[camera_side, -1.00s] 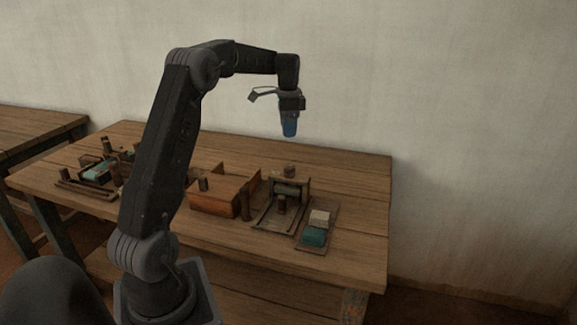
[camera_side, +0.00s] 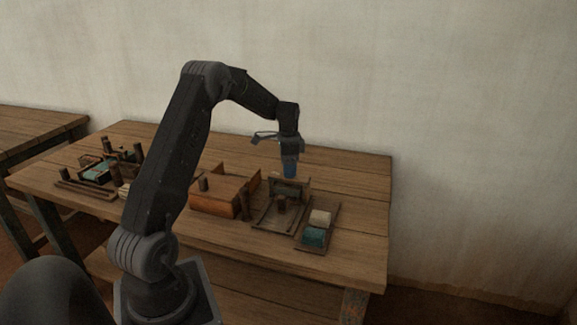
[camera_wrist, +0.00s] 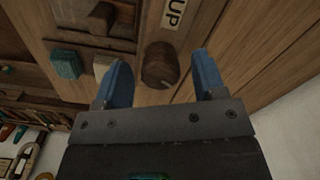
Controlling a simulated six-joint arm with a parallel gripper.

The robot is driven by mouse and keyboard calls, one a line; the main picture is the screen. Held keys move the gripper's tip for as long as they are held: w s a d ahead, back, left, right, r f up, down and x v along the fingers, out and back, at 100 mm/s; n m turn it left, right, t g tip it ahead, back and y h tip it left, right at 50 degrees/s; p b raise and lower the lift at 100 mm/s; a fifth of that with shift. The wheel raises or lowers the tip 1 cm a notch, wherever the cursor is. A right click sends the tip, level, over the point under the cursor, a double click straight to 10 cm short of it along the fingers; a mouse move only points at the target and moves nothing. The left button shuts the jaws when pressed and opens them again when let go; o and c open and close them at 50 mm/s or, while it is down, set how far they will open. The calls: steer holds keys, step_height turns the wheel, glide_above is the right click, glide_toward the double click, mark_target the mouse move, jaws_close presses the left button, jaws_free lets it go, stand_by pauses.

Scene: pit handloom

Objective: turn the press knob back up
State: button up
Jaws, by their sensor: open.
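The press knob (camera_wrist: 158,68) is a round dark wooden knob with a pale pointer line on its face. In the wrist view it lies between the two blue fingertips of my gripper (camera_wrist: 160,58), with visible space on both sides. A pale label reading "UP" (camera_wrist: 173,13) sits on the wood beyond the knob. In the side view my gripper (camera_side: 290,170) points straight down over the wooden press (camera_side: 289,190). Its fingers hide the knob there. My gripper is open and holds nothing. The height gap to the knob cannot be told exactly.
Right of the press, a small tray (camera_side: 331,228) holds a cream block (camera_side: 320,217) and a teal block (camera_side: 314,236). The table's right end (camera_side: 365,215) is clear.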

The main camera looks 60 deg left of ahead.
steer(key=shift+c, duration=0.2)
steer(key=c, duration=0.9)
